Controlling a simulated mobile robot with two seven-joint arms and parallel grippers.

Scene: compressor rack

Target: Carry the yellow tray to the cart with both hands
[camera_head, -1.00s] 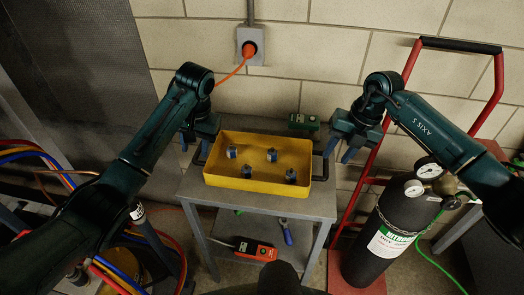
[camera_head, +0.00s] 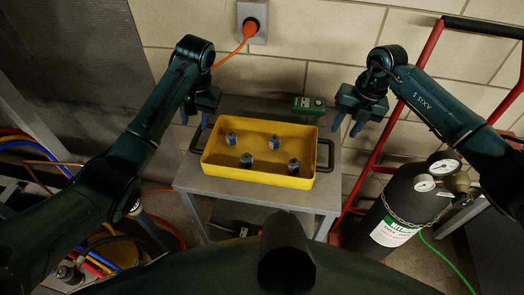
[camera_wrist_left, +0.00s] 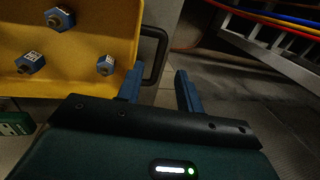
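The yellow tray (camera_head: 224,166) sits on a grey stand (camera_head: 222,186) against the wall and holds several blue-and-grey fittings. It has a dark handle at its left end (camera_head: 195,138) and one at its right end (camera_head: 329,155). My left gripper (camera_head: 195,116) is open above the left end. In the left wrist view its fingers (camera_wrist_left: 160,82) are apart, with the dark handle (camera_wrist_left: 156,62) just past the tips, not clasped. My right gripper (camera_head: 346,126) is open above and beside the right end, its fingers apart and empty. I cannot tell whether this stand is the cart.
A small green box (camera_head: 309,105) stands behind the tray. A black gas cylinder (camera_head: 403,202) and a red hand truck (camera_head: 420,92) stand at the right. Coloured hoses (camera_head: 95,262) lie at the left. An orange cable (camera_head: 236,50) runs from the wall socket.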

